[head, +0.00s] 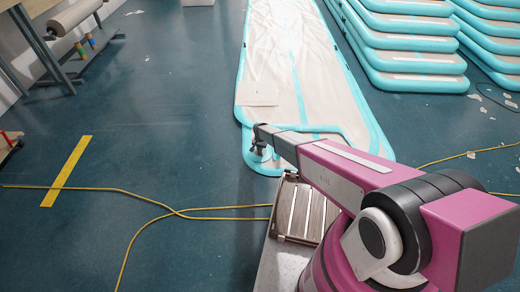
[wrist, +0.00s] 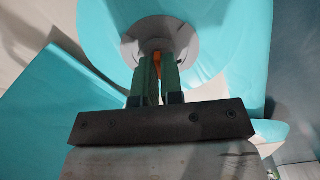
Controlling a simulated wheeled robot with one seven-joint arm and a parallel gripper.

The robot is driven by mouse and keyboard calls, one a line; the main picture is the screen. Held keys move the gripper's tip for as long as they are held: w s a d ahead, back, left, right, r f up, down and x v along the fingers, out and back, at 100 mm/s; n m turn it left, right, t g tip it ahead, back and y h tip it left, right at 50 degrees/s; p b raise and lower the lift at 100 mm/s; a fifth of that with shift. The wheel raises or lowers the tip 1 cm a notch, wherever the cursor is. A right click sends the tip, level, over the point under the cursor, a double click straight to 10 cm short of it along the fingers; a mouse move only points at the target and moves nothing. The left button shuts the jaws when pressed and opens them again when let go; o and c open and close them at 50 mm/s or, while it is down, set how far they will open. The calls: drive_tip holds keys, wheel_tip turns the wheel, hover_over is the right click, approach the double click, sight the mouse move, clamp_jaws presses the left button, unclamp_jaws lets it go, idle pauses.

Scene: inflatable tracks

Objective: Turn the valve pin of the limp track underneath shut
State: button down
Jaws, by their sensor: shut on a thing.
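The limp track (head: 272,65) lies on the floor ahead, pale with turquoise edges and a wrinkled top. My gripper (head: 258,153) points down at its near left end. In the wrist view my gripper (wrist: 157,68) has its two green fingers close together inside a round grey valve (wrist: 188,43) in turquoise material. A sliver of the orange valve pin (wrist: 157,57) shows between the fingers, which are shut on it. The fingers hide most of the pin, so I cannot tell which way it is turned.
Turquoise-edged tracks are stacked (head: 405,50) at the right. A yellow cable (head: 140,197) crosses the floor, near a yellow floor stripe (head: 68,172). A slatted wooden thing (head: 297,212) lies in front of the track. Open floor lies left of the track.

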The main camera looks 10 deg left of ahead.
drive_tip(key=m, duration=1.4)
drive_tip(key=shift+m, duration=0.3)
idle(0.3)
drive_tip(key=c, duration=1.3)
unclamp_jaws()
drive_tip(key=shift+o, duration=0.2)
wheel_tip(320, 180, up, 11)
